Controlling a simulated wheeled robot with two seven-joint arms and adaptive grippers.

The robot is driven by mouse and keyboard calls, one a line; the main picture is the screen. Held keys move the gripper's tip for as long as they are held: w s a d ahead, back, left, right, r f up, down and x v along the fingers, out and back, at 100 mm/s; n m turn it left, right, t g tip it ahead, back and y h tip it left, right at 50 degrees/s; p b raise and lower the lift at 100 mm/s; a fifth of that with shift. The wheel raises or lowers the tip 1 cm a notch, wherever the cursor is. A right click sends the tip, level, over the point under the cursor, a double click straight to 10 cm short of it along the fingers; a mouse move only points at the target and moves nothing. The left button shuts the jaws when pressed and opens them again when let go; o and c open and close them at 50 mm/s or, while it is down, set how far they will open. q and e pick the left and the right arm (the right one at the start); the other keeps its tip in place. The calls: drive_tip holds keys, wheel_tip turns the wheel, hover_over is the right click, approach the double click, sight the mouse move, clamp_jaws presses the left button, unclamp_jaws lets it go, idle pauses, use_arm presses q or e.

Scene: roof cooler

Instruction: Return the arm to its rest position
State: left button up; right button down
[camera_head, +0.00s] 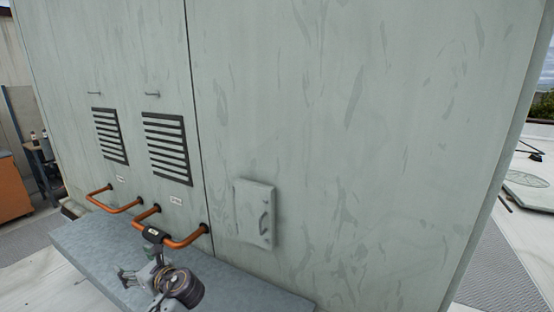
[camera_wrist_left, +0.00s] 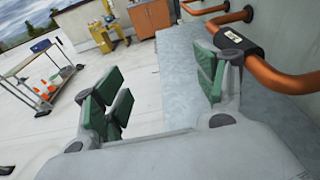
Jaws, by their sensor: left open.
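My left gripper (camera_head: 139,268) is low in the head view, over the grey ledge in front of the cooler cabinet. In the left wrist view the gripper (camera_wrist_left: 158,88) has its green-padded fingers spread wide, with nothing between them. A black clamp-like device with a small pale display (camera_head: 153,234) sits around an orange pipe, just beyond the gripper. It also shows in the left wrist view (camera_wrist_left: 234,38), close beside the right finger; I cannot tell whether they touch. My right gripper is in neither view.
The cooler cabinet (camera_head: 330,120) has louvred vents (camera_head: 168,148), a handled panel (camera_head: 255,213) and copper-orange pipes (camera_head: 112,207). The grey ledge (camera_head: 95,245) runs along its foot. A cart (camera_wrist_left: 40,75) and an orange cabinet (camera_wrist_left: 152,18) stand away across open white roof.

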use_arm(q)
drive_tip(key=s+d+f+n+g+h, duration=0.2)
drive_tip(key=s+d+f+n+h, duration=0.7)
drive_tip(key=s+f, duration=0.4)
drive_tip(key=s+d+f+n+g+h, duration=0.2)
drive_tip(key=s+d+f+n+h, duration=0.25)
drive_tip(key=s+d+n, duration=0.65)
drive_tip(key=s+a+f+n+g, duration=0.1)
drive_tip(key=s+f, duration=0.1)
drive_tip(key=f, duration=1.4)
drive_tip(key=s+f, duration=0.2)
drive_tip(key=f, duration=1.5)
drive_tip(key=s+a+f, duration=0.2)
drive_tip(key=s+f, duration=0.8)
drive_tip(key=s, duration=0.1)
drive_tip(key=s+a+f+g, duration=0.1)
drive_tip(key=s+a+f, duration=0.1)
drive_tip(key=s+f, duration=0.8)
drive_tip(key=shift+s+f+g+h+b, duration=0.3)
drive_tip(key=shift+s+h+b, duration=0.1)
drive_tip(key=shift+s, duration=0.3)
